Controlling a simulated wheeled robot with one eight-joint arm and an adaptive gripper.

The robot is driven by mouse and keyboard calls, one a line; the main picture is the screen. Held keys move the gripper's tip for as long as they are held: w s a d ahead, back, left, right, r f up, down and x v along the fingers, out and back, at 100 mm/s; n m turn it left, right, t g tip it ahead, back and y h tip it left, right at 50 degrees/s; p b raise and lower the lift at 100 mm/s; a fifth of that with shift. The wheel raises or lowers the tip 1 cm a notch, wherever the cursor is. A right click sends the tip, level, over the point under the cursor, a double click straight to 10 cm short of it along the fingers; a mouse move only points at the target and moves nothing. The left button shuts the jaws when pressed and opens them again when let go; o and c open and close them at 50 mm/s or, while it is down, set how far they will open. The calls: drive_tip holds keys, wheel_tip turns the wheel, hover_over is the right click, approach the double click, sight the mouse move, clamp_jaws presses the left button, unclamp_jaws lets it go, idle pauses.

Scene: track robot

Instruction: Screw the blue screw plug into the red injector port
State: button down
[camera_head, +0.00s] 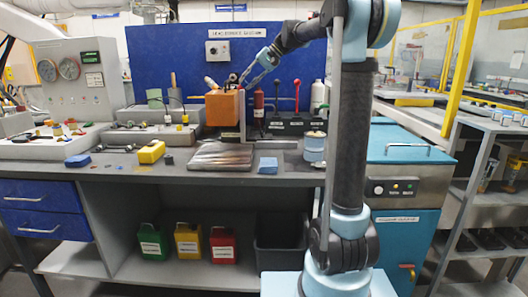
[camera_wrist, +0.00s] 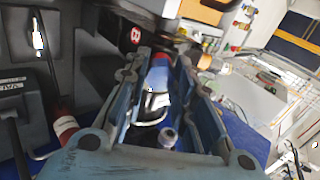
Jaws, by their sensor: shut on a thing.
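My gripper (camera_head: 243,82) is over the back of the bench, beside the top of an orange block. In the wrist view my gripper (camera_wrist: 156,78) has its two blue fingers on either side of a small blue part, which looks like the screw plug (camera_wrist: 157,78), and is shut on it. A red band, perhaps the red injector port (camera_wrist: 161,58), shows just beyond the blue part. I cannot tell whether the two are touching or threaded together. In the head view the plug and port are too small to make out.
The orange block (camera_head: 222,108) stands on the bench (camera_head: 120,168). A red cylinder (camera_head: 258,104) stands to its right and shows in the wrist view (camera_wrist: 65,126). A dark lever panel (camera_head: 290,127) is further right. A yellow block (camera_head: 151,152) and blue pads lie in front.

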drive_tip(key=m, duration=0.8)
drive_tip(key=shift+m, duration=1.1)
drive_tip(key=m, duration=0.2)
drive_tip(key=shift+m, duration=0.3)
drive_tip(key=m, duration=0.3)
drive_tip(key=shift+m, duration=0.4)
drive_tip(key=m, duration=0.4)
drive_tip(key=shift+f+m, duration=0.1)
drive_tip(key=shift+m, duration=0.7)
